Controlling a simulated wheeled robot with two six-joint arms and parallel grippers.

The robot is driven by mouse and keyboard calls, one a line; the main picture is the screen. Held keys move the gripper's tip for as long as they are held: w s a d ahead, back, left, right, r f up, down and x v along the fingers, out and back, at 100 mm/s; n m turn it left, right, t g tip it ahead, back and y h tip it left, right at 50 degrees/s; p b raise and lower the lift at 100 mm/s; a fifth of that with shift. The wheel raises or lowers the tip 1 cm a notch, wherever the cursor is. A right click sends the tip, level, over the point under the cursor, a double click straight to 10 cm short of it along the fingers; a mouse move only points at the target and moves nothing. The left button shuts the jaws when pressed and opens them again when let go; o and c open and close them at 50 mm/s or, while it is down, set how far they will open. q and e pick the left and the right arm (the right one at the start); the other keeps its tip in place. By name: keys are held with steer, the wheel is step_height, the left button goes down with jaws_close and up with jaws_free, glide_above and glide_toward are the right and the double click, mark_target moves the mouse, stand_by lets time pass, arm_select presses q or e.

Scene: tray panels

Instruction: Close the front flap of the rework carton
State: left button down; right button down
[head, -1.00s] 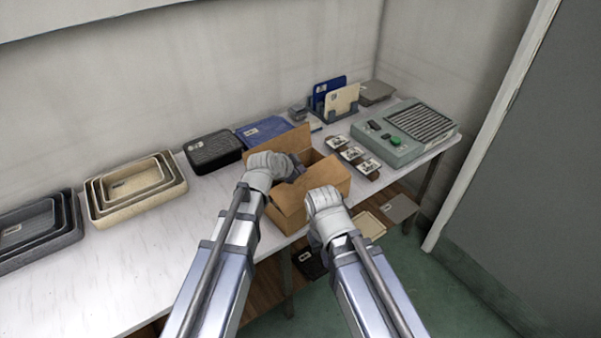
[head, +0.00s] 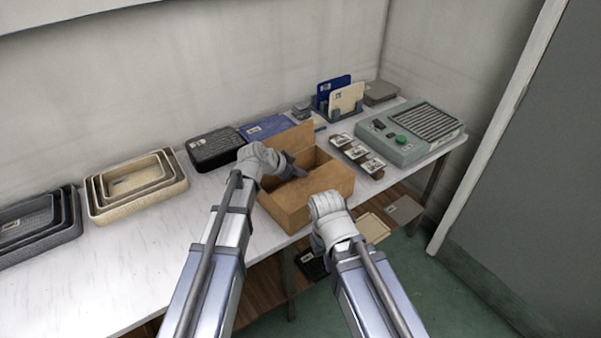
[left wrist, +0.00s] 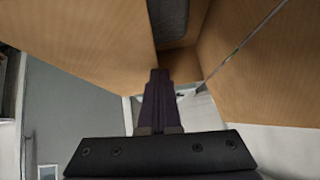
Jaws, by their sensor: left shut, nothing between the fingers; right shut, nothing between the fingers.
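The rework carton (head: 330,187) is an open brown box at the table's front edge. One flap (head: 288,140) stands up at its back. I cannot clearly tell the front flap from the front wall. My left gripper (head: 297,171) is shut and empty, its dark fingertips over the carton's opening. In the left wrist view the shut fingers (left wrist: 160,98) point between two brown cardboard panels, one at left (left wrist: 85,35) and one at right (left wrist: 255,65); contact is unclear. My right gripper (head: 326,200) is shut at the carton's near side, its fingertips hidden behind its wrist.
Several small labelled parts (head: 356,152) and a green-grey device (head: 410,130) stand right of the carton. A black tray (head: 215,148) and a blue panel (head: 265,127) lie behind it. Nested beige trays (head: 135,187) stand at left. The table (head: 130,265) is bare in front of them.

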arm_select(q)
steer(key=shift+r, duration=0.1)
steer(key=shift+r+p, duration=0.75)
steer(key=shift+p, duration=0.1)
steer(key=shift+r+p, duration=0.65)
step_height(320, 180, up, 3)
steer(key=p, duration=0.3)
steer(key=shift+r, duration=0.1)
steer(key=p+v, duration=0.6)
steer(key=v, duration=0.3)
steer(key=shift+a+p, duration=0.35)
steer(key=shift+a, duration=0.15)
